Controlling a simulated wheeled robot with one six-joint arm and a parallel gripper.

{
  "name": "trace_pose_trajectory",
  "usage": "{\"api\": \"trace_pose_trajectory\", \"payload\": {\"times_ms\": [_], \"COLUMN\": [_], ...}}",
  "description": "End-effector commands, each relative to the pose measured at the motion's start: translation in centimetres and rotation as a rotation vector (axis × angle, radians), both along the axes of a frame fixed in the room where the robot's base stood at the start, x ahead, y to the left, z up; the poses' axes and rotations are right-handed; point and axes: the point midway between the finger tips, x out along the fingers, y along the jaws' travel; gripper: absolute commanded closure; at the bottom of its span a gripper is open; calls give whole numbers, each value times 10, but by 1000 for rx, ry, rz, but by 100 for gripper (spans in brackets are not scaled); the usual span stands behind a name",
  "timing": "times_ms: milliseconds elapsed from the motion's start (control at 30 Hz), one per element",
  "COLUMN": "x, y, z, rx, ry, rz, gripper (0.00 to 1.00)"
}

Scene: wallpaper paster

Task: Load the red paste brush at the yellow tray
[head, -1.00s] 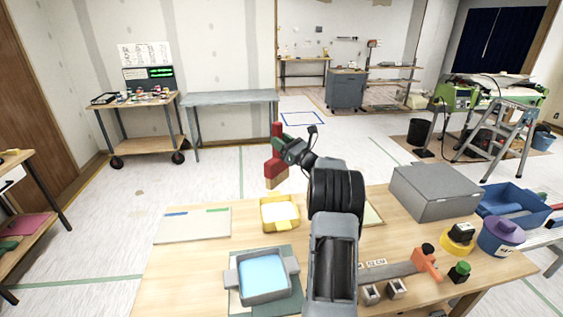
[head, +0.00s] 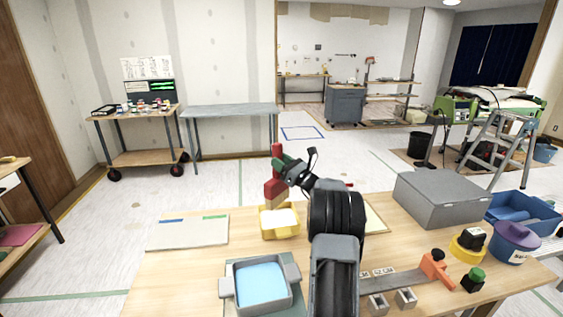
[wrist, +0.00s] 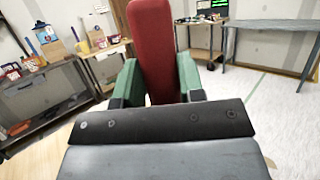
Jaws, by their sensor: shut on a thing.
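My gripper (head: 281,166) is shut on the red paste brush (head: 273,187). In the head view the brush is upright, with a tan lower end at or just above the far left edge of the yellow tray (head: 267,228). I cannot tell whether the brush touches the tray. The tray holds a white, paste-like fill. In the wrist view the red brush (wrist: 154,45) stands between the two green finger pads of my gripper (wrist: 156,82). The brush's lower end is hidden in the wrist view.
A grey tray of blue water (head: 262,282) stands in front of the yellow tray. A pale board (head: 190,234) lies to the left. A grey box (head: 440,200), a purple-lidded tub (head: 515,240) and an orange-handled tool (head: 436,268) are at the right of the wooden table.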

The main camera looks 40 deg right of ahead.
Motion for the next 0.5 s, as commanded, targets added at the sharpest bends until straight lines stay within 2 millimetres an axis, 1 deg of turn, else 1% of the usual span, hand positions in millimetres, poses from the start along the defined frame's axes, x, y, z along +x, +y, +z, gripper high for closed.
{"api": "trace_pose_trajectory", "payload": {"times_ms": [33, 500], "x": [0, 0], "y": [0, 0], "z": [-7, -60], "rx": [0, -1], "ry": [0, -1], "rz": [0, 0], "gripper": [99, 99]}}
